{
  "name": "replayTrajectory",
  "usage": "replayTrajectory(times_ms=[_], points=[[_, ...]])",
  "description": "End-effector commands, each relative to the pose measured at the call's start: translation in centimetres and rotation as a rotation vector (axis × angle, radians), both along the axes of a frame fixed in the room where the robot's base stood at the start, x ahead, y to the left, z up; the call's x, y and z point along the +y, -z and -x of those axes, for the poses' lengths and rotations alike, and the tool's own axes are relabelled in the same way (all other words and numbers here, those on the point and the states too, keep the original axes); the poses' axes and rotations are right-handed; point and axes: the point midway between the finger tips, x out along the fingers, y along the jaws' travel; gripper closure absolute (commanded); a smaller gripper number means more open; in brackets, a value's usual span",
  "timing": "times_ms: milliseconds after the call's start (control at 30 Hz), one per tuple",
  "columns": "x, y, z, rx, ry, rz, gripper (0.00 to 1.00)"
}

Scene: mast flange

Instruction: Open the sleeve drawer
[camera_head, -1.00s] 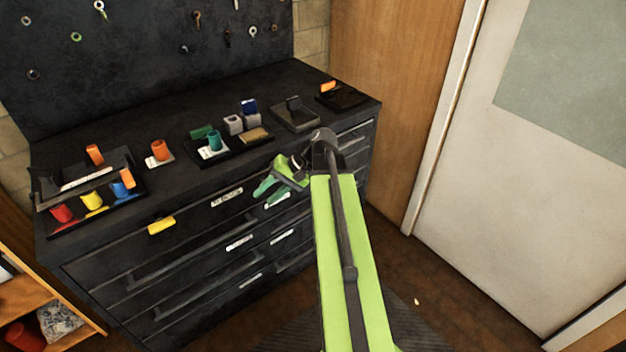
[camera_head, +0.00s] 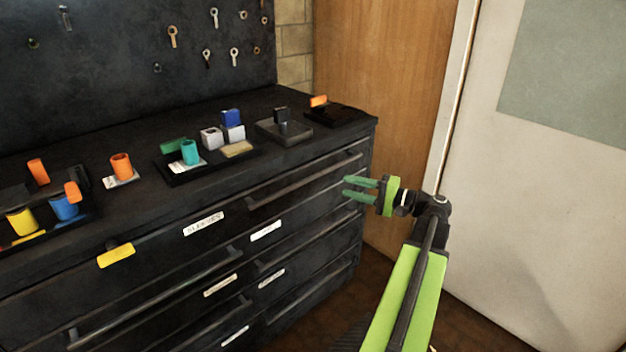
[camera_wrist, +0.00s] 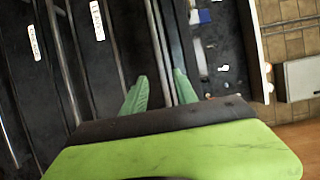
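The dark drawer cabinet (camera_head: 150,285) has a white label (camera_head: 203,224) on its upper front that seems to read SLEEVES. An upper bar handle (camera_head: 300,182) runs to the right of this label; I cannot tell for sure that both belong to the same drawer. The drawer fronts look shut. My gripper (camera_head: 346,188) is open and empty in front of the cabinet's right end, with green fingers pointing left at it. In the wrist view, a long bar (camera_wrist: 157,50) shows between the line of my two fingers (camera_wrist: 158,84); contact is not visible.
Trays on the cabinet top hold coloured cups and blocks, including a teal cup (camera_head: 189,152) and an orange cup (camera_head: 121,166). A yellow tag (camera_head: 116,255) is on the front at left. A wooden panel (camera_head: 385,90) and a pale door (camera_head: 540,200) stand at right.

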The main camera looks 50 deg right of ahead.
Motion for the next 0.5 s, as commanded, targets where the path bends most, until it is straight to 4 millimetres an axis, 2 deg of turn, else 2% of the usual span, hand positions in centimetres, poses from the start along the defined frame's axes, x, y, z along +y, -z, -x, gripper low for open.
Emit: replayTrajectory(times_ms=[33,300,500], points=[[0.6,0.0,-1.3,0.0,-0.004,0.0,0.65],[2.5,0.0,-7.6,0.001,-0.001,0.0,0.65],[3.6,0.0,-10.9,0.001,0.001,0.0,0.65]])
